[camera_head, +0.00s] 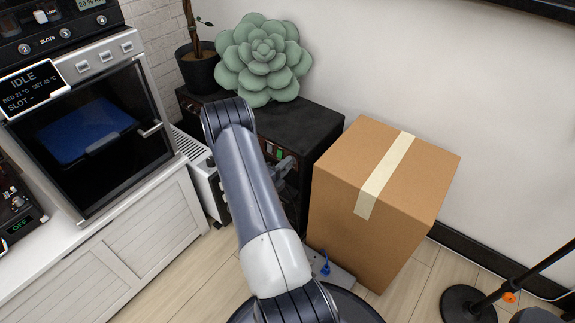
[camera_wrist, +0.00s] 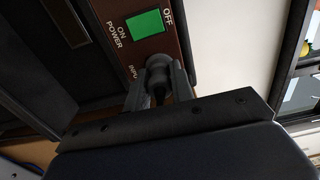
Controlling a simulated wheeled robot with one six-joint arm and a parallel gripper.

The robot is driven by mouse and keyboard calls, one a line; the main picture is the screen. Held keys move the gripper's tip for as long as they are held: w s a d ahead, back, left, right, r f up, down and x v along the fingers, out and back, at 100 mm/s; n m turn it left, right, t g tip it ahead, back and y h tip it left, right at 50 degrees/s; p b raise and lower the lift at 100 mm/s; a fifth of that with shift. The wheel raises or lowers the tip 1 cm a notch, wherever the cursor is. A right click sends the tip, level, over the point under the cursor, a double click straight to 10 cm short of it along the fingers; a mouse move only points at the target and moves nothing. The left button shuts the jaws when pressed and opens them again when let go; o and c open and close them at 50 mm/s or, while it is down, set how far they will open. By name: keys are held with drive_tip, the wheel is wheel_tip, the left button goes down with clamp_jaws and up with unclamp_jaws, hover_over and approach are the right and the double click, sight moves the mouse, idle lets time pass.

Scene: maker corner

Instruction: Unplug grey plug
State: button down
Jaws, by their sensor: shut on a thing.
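The grey plug (camera_wrist: 158,66) is at the socket marked INPUT on a dark brown panel (camera_wrist: 120,8) in the wrist view. Its cord runs down from it between the fingers. My gripper (camera_wrist: 159,78) is shut on the plug, one finger on each side. The plug's head meets the panel or is very close to it; I cannot tell how deep it sits. The socket itself is hidden behind the plug. In the head view my gripper (camera_head: 284,165) is at the front of the black cabinet (camera_head: 318,133), partly hidden by my arm.
A green power switch (camera_wrist: 146,23) marked ON and OFF sits just above the plug. A cardboard box (camera_head: 380,190) stands close to the right of the cabinet. A white heater-like unit (camera_head: 205,185) is on the left. A succulent (camera_head: 262,60) and a potted plant (camera_head: 200,70) stand on top.

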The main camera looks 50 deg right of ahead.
drive_tip(key=shift+a, duration=0.1)
drive_tip(key=shift+s+a, duration=0.15)
drive_tip(key=shift+a, duration=1.3)
drive_tip(key=shift+s+a, duration=0.1)
drive_tip(key=shift+a, duration=1.35)
drive_tip(key=shift+f, duration=0.1)
